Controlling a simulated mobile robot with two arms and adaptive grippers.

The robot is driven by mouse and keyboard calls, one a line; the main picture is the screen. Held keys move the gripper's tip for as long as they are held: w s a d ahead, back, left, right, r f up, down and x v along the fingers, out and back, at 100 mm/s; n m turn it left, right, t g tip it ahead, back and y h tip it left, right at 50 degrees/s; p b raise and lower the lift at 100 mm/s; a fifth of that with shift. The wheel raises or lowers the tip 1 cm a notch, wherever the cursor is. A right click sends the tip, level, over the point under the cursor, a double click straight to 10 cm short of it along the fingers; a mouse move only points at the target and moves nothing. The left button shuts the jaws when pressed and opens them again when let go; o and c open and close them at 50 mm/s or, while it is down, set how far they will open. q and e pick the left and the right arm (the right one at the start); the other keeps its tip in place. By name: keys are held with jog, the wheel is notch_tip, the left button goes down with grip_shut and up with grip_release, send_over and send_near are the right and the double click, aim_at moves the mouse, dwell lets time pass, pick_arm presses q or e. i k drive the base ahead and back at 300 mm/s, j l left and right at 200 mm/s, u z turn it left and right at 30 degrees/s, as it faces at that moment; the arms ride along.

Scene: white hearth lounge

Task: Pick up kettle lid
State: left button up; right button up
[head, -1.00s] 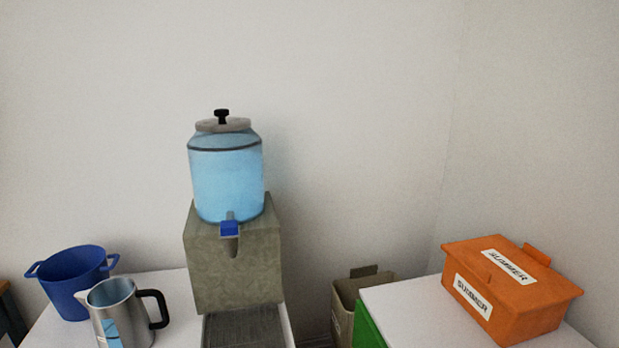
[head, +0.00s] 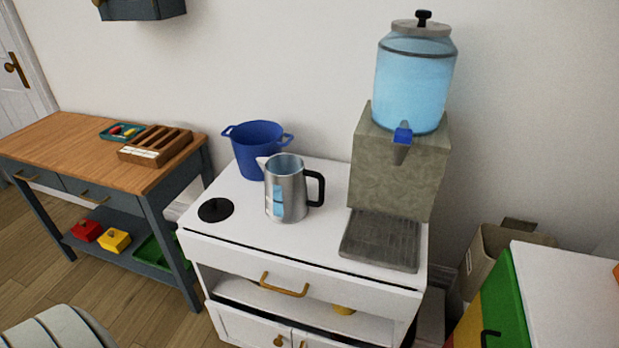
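The kettle lid (head: 216,210) is a flat black disc with a small knob. It lies on the white cabinet top near its front left corner, in the head view. The steel kettle (head: 287,190) stands upright just to its right, open at the top, with a black handle on its right and a blue window on its side. The lid is apart from the kettle. Neither of my grippers is in view.
A blue pot (head: 258,150) stands behind the kettle. A water dispenser (head: 400,160) with a drip tray (head: 381,240) takes up the cabinet's right side. A wooden-topped table (head: 75,150) stands to the left, holding a slotted wooden box (head: 156,145). A striped rounded thing (head: 55,332) is at lower left.

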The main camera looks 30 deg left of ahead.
aim_at(215, 210)
jog(key=u, duration=1.65)
